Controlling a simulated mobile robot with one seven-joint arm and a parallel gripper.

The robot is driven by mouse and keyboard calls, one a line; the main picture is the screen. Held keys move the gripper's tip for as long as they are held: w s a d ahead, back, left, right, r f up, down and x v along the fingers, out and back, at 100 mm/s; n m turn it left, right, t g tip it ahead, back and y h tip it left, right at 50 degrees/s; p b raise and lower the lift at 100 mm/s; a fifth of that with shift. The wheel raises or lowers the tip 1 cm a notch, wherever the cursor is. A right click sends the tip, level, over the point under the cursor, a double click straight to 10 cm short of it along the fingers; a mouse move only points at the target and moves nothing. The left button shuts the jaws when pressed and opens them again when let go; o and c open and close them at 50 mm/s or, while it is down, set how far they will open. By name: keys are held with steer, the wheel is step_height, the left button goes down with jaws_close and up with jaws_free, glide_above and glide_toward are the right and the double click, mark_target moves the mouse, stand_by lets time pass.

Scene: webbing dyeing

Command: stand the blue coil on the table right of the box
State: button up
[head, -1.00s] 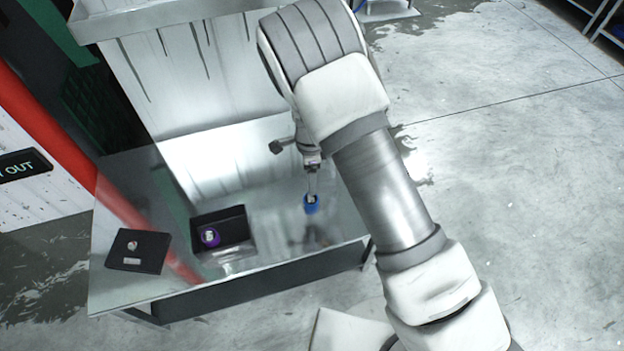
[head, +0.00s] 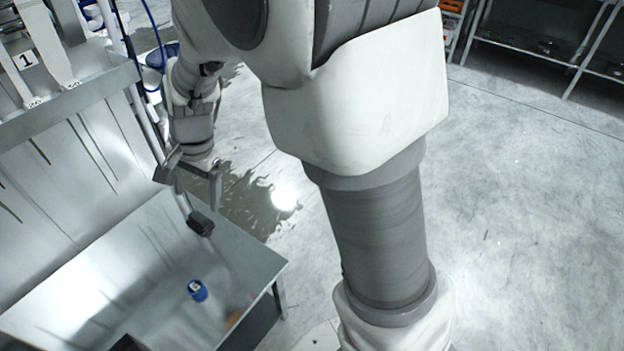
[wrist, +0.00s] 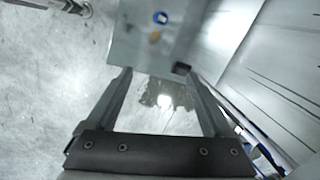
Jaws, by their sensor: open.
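The blue coil (head: 197,291) rests by itself on the bare metal table (head: 150,272). A pale patch shows at its middle; I cannot tell for sure whether it stands or lies. It also shows near the top of the wrist view (wrist: 160,18). My gripper (head: 208,208) is open and empty, up and back from the coil, over the table's far right edge. Its two spread fingers show in the wrist view (wrist: 155,76) with nothing between them. A dark piece at the bottom edge of the head view, probably the box (head: 127,344), lies left of the coil and is mostly cut off.
A small orange-brown patch (head: 233,318) shows on the table right of the coil. A tall metal back panel (head: 60,170) rises behind the table. Open concrete floor (head: 520,200) lies to the right, with metal shelves (head: 540,55) at the far right.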

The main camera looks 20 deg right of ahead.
steer(key=s+d+r+n+t+h, duration=0.2)
steer(key=s+d+r+n+t, duration=0.2)
steer(key=s+d+r+n, duration=0.4)
steer(key=s+d+r, duration=0.5)
steer(key=s+d, duration=0.3)
steer(key=s, duration=0.2)
steer(key=shift+d+r, duration=0.2)
steer(key=shift+r, duration=0.1)
